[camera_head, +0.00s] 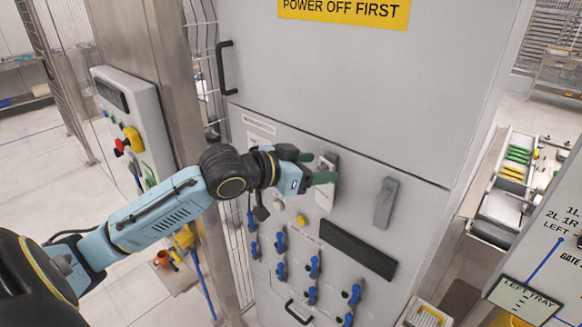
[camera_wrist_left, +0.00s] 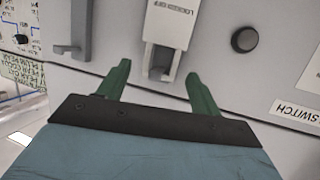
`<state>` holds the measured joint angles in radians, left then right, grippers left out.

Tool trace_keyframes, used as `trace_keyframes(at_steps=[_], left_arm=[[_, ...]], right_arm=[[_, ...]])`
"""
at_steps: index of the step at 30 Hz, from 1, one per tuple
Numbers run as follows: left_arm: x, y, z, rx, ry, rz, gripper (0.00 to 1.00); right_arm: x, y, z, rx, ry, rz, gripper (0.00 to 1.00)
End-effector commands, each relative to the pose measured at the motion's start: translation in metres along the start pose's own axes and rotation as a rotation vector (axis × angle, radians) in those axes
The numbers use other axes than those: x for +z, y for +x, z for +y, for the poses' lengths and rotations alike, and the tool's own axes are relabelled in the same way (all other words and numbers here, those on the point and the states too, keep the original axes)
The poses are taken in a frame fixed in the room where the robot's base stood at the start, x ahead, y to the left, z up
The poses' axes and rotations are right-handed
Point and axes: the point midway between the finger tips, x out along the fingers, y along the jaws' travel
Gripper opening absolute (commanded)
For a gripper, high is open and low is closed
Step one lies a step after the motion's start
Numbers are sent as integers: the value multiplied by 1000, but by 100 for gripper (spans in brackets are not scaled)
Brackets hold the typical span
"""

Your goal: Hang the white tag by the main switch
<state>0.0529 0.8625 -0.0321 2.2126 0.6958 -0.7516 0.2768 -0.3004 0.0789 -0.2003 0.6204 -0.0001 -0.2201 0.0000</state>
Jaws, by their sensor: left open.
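The white tag (camera_wrist_left: 172,22), with dark lettering, is at a grey bracket (camera_wrist_left: 162,58) on the cabinet front in the left wrist view. It appears to hang from the bracket, but the contact point is not clear. In the head view the tag (camera_head: 325,196) shows partly behind the fingers. My left gripper (camera_head: 316,167) is open in front of the bracket. In the wrist view its green fingers (camera_wrist_left: 158,82) stand apart on either side of the bracket's lower end, with nothing held. A label reading "SWITCH" (camera_wrist_left: 297,108) is partly in view. My right gripper is not in view.
A grey lever (camera_head: 385,203) and a dark slot panel (camera_head: 357,249) are on the cabinet front. Several blue-handled switches (camera_head: 313,266) sit lower. A black door handle (camera_head: 226,68) is upper left. A control box (camera_head: 135,125) stands left. A tray cart (camera_head: 505,190) is right.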

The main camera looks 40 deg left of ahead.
Motion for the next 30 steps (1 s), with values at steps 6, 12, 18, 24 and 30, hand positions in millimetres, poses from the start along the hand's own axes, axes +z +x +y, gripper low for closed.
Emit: trace_keyframes(at_steps=[6, 12, 18, 24, 30], left_arm=[[3, -30, 0, 0, 2, -4, 65], [3, -58, 1, 1, 1, -4, 65], [2, -83, 1, 2, -2, -3, 65], [0, -106, 1, 3, -5, -4, 65], [-2, -121, 0, 6, -3, -1, 65]], right_arm=[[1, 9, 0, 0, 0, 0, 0], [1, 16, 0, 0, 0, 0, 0], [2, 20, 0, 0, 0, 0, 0], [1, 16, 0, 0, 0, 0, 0], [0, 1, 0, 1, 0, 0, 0]])
